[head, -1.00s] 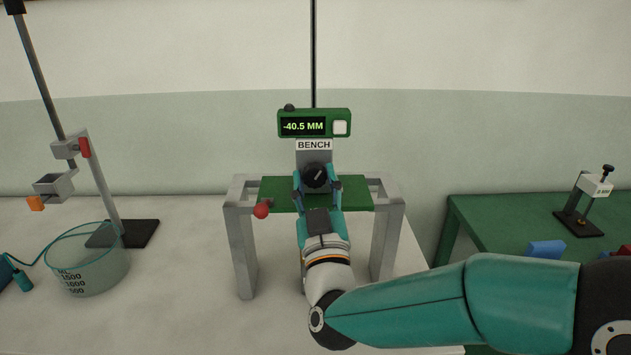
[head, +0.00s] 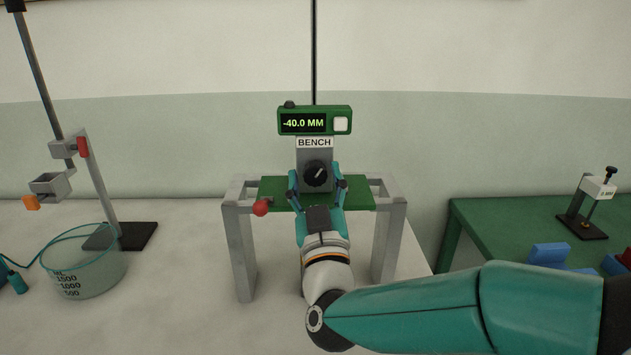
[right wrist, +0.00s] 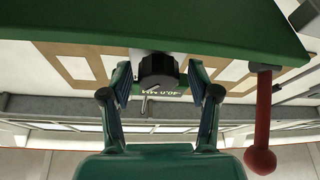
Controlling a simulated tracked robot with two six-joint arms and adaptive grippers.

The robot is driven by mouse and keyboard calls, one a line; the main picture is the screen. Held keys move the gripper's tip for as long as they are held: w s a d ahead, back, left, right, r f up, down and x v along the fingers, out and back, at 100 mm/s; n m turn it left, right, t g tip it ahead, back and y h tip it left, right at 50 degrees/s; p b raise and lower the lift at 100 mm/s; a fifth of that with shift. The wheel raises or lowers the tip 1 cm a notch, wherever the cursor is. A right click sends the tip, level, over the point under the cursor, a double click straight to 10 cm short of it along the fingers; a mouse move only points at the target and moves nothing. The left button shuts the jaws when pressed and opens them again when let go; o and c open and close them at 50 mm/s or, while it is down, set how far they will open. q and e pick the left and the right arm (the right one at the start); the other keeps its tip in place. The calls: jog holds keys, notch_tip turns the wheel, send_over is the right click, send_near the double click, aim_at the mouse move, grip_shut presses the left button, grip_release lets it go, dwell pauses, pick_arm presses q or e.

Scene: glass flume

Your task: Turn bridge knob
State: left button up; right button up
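The bridge knob (head: 317,174) is a round black dial with a white pointer mark, tilted up and to the right. It sits on a grey upright plate (head: 305,155) below the BENCH label. My right gripper (head: 317,181) is open, with one teal finger on each side of the knob. The right wrist view shows the knob (right wrist: 158,70) between the two fingers (right wrist: 159,78), with a small gap on each side. A green display (head: 303,123) above the plate reads -40.0 MM. My left gripper is not in view.
The plate stands on a green board (head: 360,197) across a grey frame (head: 391,240). A red ball-ended lever (head: 261,208) sticks out at the front left. A glass beaker (head: 85,265) and stand (head: 98,195) are at left; a green table (head: 480,220) is at right.

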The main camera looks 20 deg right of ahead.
jog(key=shift+s, duration=0.1)
jog(key=v, duration=0.7)
jog(key=shift+f, duration=0.2)
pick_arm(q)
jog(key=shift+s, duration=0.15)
pick_arm(e)
jog(key=shift+s, duration=0.15)
